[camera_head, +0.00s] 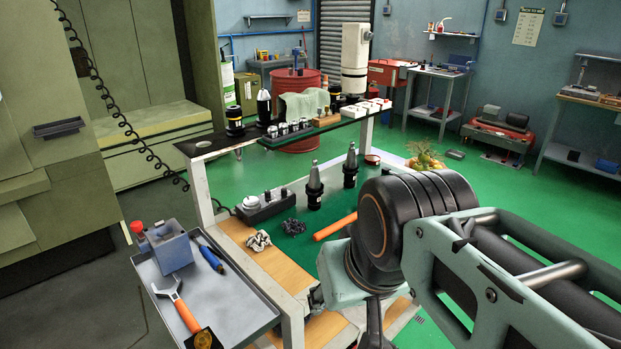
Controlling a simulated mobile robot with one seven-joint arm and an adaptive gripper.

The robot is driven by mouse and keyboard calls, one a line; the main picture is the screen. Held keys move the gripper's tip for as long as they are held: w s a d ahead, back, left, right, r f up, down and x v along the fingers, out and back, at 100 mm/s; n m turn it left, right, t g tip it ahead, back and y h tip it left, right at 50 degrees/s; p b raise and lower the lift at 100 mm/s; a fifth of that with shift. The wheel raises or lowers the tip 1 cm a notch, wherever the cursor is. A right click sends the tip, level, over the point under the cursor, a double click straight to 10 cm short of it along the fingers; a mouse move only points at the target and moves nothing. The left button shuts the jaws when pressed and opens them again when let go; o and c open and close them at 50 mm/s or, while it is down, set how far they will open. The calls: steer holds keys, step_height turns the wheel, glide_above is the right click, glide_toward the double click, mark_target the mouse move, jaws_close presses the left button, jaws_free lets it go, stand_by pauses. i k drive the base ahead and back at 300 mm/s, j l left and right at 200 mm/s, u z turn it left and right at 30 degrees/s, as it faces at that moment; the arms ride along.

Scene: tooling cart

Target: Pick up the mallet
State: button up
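An orange rod (335,226) lies on the green top of the cart's lower work surface, right of centre. It looks like a handle, perhaps the mallet's; its right end is hidden behind my arm, and no mallet head shows. My gripper (372,322) is partly in view at the bottom edge, below my wrist, in front of the cart. Dark finger parts show, but its tips are cut off or hidden, so I cannot tell whether it is open or holds anything. It appears nearer the camera than the orange rod.
A grey side tray (215,290) holds an orange-handled adjustable wrench (178,305), a blue tool (211,258) and a grey block (171,250). Tool holders (315,186) stand on the green surface. The cart's raised shelf (195,148) carries several more items.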

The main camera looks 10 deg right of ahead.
mark_target(322, 234)
steer(key=z, duration=0.55)
steer(key=i+l+u, duration=0.3)
steer(key=i+l, duration=0.15)
steer(key=l, duration=0.15)
steer(key=i+l+u, duration=0.15)
steer(key=l, duration=0.2)
steer(key=i+l+u, duration=0.1)
steer(key=l, duration=0.25)
steer(key=i+l+u, duration=0.15)
steer(key=i+l, duration=0.15)
steer(key=k+l+u, duration=0.1)
steer(key=l, duration=0.25)
steer(key=i+j, duration=0.15)
steer(key=i+l+z, duration=0.05)
steer(key=i, duration=0.05)
